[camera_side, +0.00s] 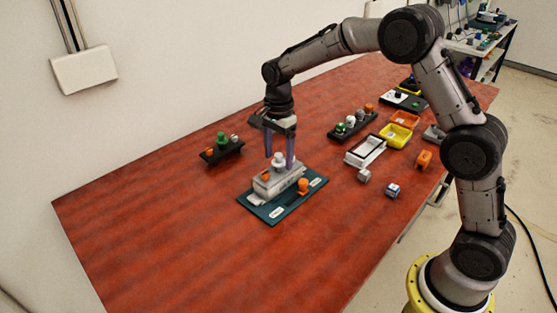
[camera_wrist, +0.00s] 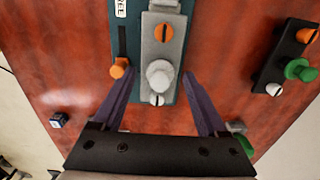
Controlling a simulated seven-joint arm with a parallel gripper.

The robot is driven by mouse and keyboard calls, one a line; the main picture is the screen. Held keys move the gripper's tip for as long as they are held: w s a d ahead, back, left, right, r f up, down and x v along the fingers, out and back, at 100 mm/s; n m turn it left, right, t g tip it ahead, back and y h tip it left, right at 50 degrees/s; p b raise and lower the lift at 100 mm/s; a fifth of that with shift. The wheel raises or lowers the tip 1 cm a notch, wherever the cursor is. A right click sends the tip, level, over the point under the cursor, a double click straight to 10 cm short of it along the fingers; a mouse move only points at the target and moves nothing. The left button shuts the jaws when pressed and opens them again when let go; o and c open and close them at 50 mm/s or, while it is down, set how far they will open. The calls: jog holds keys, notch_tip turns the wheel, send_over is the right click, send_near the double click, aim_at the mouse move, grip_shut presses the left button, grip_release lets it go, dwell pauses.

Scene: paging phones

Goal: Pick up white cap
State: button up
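A pale white cap (camera_side: 278,159) stands upright on a grey block (camera_side: 283,181), which sits on a dark teal base plate (camera_side: 276,215). In the wrist view the cap (camera_wrist: 160,74) is near the middle, with a smaller white knob (camera_wrist: 157,100) just below it. My gripper (camera_side: 279,163) points down over the block. Its two purple fingers are apart, one on each side of the cap, as the wrist view also shows (camera_wrist: 160,75). A gap shows between each finger and the cap. The exact height of the fingertips is hard to tell.
An orange knob (camera_side: 303,185) stands on the plate beside the block, and an orange screw (camera_wrist: 163,33) is on the block. A black holder (camera_side: 222,150) with coloured caps is at left, another (camera_side: 352,125) at right. A white tray (camera_side: 366,151) and yellow bin (camera_side: 395,135) stand farther right. The left table is clear.

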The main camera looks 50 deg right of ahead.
grip_shut()
